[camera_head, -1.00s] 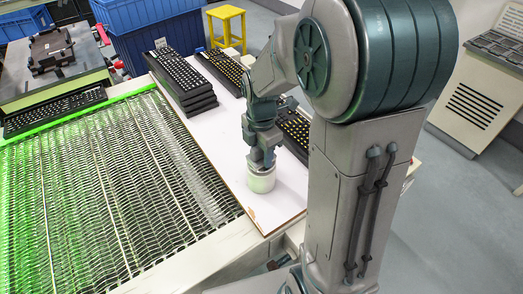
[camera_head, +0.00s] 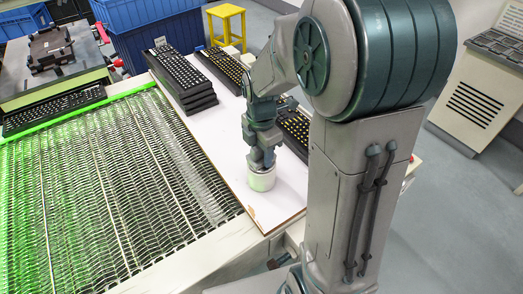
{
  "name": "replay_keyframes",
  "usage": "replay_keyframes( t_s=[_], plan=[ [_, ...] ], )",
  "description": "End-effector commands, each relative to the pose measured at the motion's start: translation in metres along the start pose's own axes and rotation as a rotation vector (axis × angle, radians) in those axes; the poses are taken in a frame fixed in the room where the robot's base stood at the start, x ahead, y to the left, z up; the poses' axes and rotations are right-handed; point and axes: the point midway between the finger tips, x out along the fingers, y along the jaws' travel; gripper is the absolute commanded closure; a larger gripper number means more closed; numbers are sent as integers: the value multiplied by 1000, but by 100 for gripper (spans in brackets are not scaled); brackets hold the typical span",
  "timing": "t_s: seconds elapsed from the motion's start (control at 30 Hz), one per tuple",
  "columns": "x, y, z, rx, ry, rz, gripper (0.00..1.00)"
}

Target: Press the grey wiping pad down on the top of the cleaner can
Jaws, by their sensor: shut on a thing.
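The cleaner can (camera_head: 262,182) is a short, whitish cylinder. It stands upright on the white board near its front end. My gripper (camera_head: 262,163) points down directly over the can's top. The fingers are close together at the can's top. The grey wiping pad cannot be made out; the gripper and its small size in view hide it. Whether the pad touches the can's top cannot be told for sure, but no gap shows.
A green-lit mesh conveyor (camera_head: 100,190) lies to the left of the white board (camera_head: 222,146). A stack of black keyboards (camera_head: 182,84) stands at the board's back. More keyboards (camera_head: 293,128) lie behind my arm. A yellow stool (camera_head: 227,25) and blue bins (camera_head: 150,22) stand further back.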

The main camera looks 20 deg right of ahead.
Motion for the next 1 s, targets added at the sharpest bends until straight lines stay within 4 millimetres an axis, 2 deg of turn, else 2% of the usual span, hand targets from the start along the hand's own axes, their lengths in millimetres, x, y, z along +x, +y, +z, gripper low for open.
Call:
replay_keyframes(
  t_s=[0.37, 1.0],
  plan=[
    [-1, 0, 0, 0, 0, -1, 82],
    [-51, 0, 0, 1, 0, 1, 82]
  ],
)
